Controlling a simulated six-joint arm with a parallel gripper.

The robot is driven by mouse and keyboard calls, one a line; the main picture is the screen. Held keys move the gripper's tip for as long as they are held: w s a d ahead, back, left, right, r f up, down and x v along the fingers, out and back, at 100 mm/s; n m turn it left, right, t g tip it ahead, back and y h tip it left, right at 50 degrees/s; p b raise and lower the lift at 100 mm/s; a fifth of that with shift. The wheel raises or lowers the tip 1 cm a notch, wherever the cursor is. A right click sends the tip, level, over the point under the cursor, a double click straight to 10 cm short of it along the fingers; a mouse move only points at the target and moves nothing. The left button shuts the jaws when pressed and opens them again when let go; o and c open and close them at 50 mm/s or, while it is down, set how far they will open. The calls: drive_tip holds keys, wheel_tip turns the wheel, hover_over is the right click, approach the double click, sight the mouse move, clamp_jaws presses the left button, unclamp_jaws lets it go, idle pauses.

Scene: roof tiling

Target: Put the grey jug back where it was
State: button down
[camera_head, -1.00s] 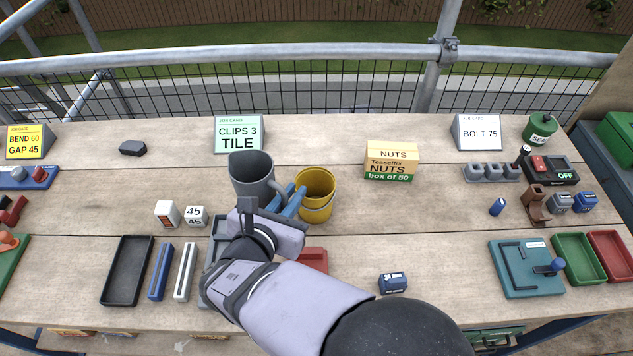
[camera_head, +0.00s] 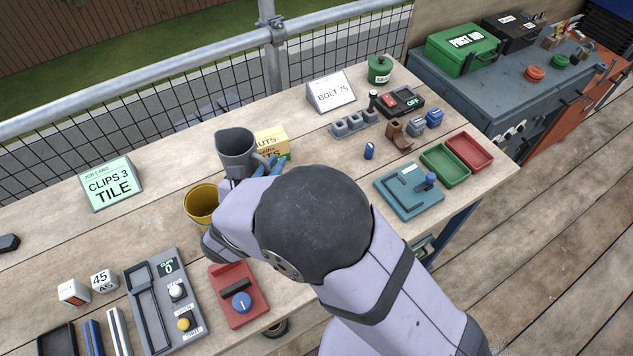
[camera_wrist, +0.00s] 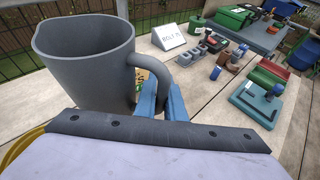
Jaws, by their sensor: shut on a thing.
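The grey jug (camera_head: 234,150) is upright in front of the NUTS box, above and right of the yellow bucket (camera_head: 200,203) in the head view. My gripper (camera_head: 268,165) is shut on the jug's handle, its blue fingers just right of the jug body. In the wrist view the jug (camera_wrist: 88,60) fills the upper left, and the blue fingertips (camera_wrist: 162,100) close around its handle. I cannot tell whether the jug's base touches the bench; my arm hides part of it.
The NUTS box (camera_head: 272,143) is partly hidden behind the jug. The CLIPS 3 TILE card (camera_head: 110,184) stands left and the BOLT 75 card (camera_head: 331,92) right. A red block with a blue knob (camera_head: 238,294) lies in front.

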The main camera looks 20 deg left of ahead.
drive_tip(key=w+d+f+m+g+h+p, duration=0.1)
drive_tip(key=w+d+m+h, duration=0.1)
drive_tip(key=d, duration=0.5)
drive_tip(key=w+d+m+h+p, duration=0.1)
drive_tip(key=w+d+m+h, duration=0.1)
drive_tip(key=d, duration=0.6)
drive_tip(key=m+h, duration=0.1)
drive_tip(key=h, duration=0.1)
drive_tip(key=shift+w+f+m+g+h, duration=0.3)
drive_tip(key=shift+f+m+g+h, duration=0.05)
drive_tip(key=shift+m+g+h, duration=0.05)
drive_tip(key=shift+f+p, duration=0.75)
drive_tip(key=shift+f, duration=2.15)
drive_tip(key=shift+f, duration=0.15)
drive_tip(key=shift+f+p, duration=0.55)
drive_tip(key=shift+f, duration=1.4)
drive_tip(key=shift+f, duration=0.1)
